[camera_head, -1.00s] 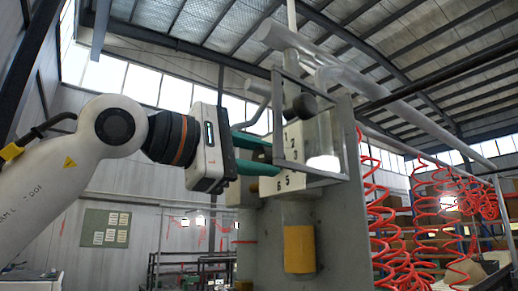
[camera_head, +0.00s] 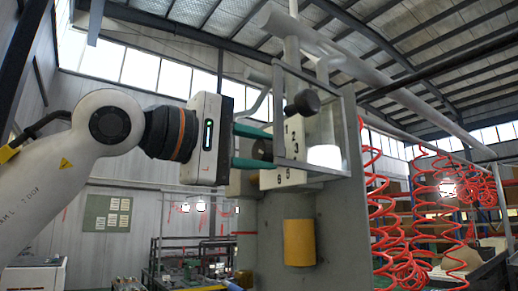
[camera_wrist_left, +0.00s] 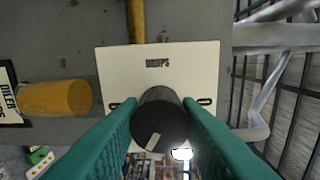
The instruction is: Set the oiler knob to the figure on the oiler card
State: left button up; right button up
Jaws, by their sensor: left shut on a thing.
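The oiler knob is a dark round cylinder (camera_wrist_left: 160,118) with a small pale mark on its face, in front of a white plate (camera_wrist_left: 120,70) lettered "DROPS". My left gripper (camera_head: 264,149) has its two green fingers closed on the knob from above and below in the head view. In the left wrist view the fingers lie on either side of it. Figures show on the white dial block (camera_head: 294,150) behind the fingers, partly hidden. My right gripper is not in view.
A yellow cylinder (camera_head: 299,243) sits on the grey panel (camera_head: 343,225) below the dial block. A black round knob (camera_head: 303,102) and a metal frame are close above my fingers. Red coiled hoses (camera_head: 388,220) hang to the right.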

pick_arm(q)
jog(key=shift+f, duration=0.1)
jog(key=o, duration=1)
jog(key=shift+c, duration=0.2)
jog(key=shift+s+a, duration=0.2)
jog(key=shift+a, duration=0.05)
jog(key=b+v, duration=0.4)
jog(key=v, duration=0.7)
jog(key=shift+s+a+b, duration=0.15)
jog(key=shift+a+b, duration=0.05)
jog(key=shift+b, duration=0.2)
